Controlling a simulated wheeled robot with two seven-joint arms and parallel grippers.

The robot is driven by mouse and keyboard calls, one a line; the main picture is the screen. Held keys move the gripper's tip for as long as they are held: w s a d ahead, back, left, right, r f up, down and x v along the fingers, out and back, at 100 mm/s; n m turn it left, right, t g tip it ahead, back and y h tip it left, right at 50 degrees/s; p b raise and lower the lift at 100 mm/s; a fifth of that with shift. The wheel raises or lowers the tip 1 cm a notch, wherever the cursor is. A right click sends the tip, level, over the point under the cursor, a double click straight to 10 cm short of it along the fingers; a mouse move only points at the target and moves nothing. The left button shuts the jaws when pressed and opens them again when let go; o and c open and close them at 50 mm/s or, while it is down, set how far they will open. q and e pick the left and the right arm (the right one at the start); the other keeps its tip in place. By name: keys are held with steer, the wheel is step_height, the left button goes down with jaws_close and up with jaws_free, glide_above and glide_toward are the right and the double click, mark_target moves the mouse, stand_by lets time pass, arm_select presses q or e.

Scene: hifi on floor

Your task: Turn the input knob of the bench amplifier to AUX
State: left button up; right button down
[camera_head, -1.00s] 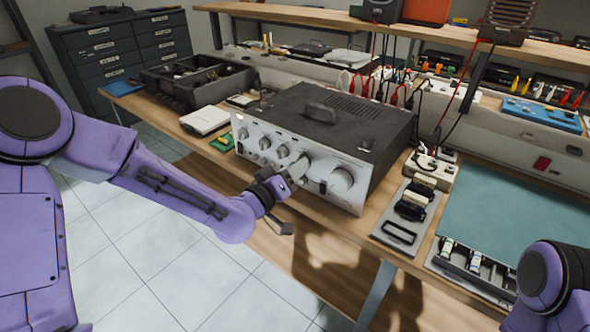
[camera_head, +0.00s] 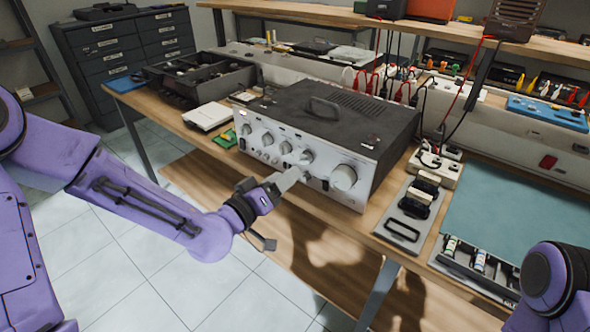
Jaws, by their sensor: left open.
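The bench amplifier (camera_head: 320,125) stands on the wooden bench with its silver front panel facing me. The panel carries a row of smaller knobs, a knob (camera_head: 306,157) right of its middle and a large knob (camera_head: 344,178) at its right. I cannot read the lettering, so I cannot tell which knob is the input knob or where it points. My left gripper (camera_head: 294,175) is open, in front of the panel, below and left of the knob right of the middle. It looks apart from that knob. My right gripper is out of view.
A power strip (camera_head: 434,169) and a grey tray (camera_head: 402,230) are right of the amplifier. A teal mat (camera_head: 520,215) covers the right of the bench (camera_head: 362,222). A white box (camera_head: 208,116) and green board lie left. The floor in front is clear.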

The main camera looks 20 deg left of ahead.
arm_select(q)
steer(key=p+v, duration=0.3)
steer(key=v, duration=0.1)
steer(key=shift+s+a+p, duration=0.1)
steer(key=shift+s+p, duration=0.15)
steer(key=shift+p, duration=0.1)
